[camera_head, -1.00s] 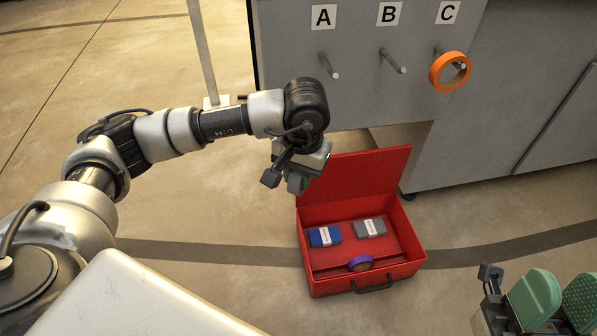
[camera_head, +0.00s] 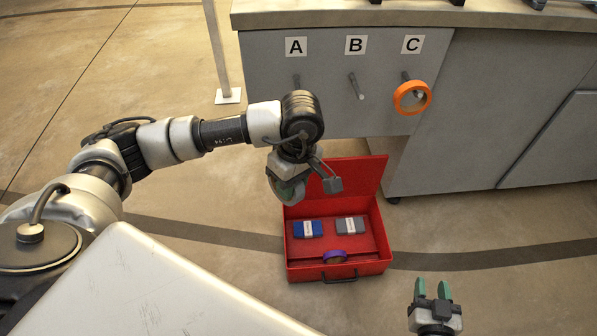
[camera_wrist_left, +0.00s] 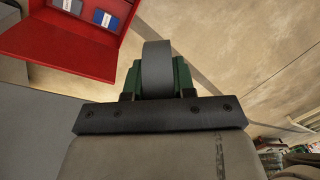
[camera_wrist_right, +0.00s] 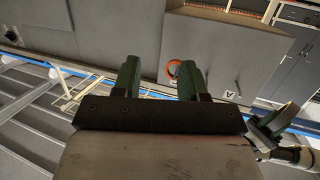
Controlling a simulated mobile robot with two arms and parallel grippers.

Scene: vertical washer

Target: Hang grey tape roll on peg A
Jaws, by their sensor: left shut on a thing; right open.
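My left gripper (camera_head: 290,190) is shut on the grey tape roll (camera_wrist_left: 157,68), which shows between the green fingers in the left wrist view. In the head view the gripper hangs in the air by the red box's left back corner, below the pegs. Peg A (camera_head: 297,82) sticks out of the grey panel under the label A (camera_head: 296,46); the arm covers part of it. Peg B (camera_head: 356,86) is bare. My right gripper (camera_head: 433,290) is open and empty at the lower right, its green fingers apart in the right wrist view (camera_wrist_right: 158,80).
An orange tape roll (camera_head: 412,97) hangs on peg C (camera_head: 406,76). The open red box (camera_head: 375,250) on the floor holds a blue box (camera_head: 307,229), a grey box (camera_head: 351,224) and a purple roll (camera_head: 335,257). A pale post (camera_head: 216,50) stands left of the panel.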

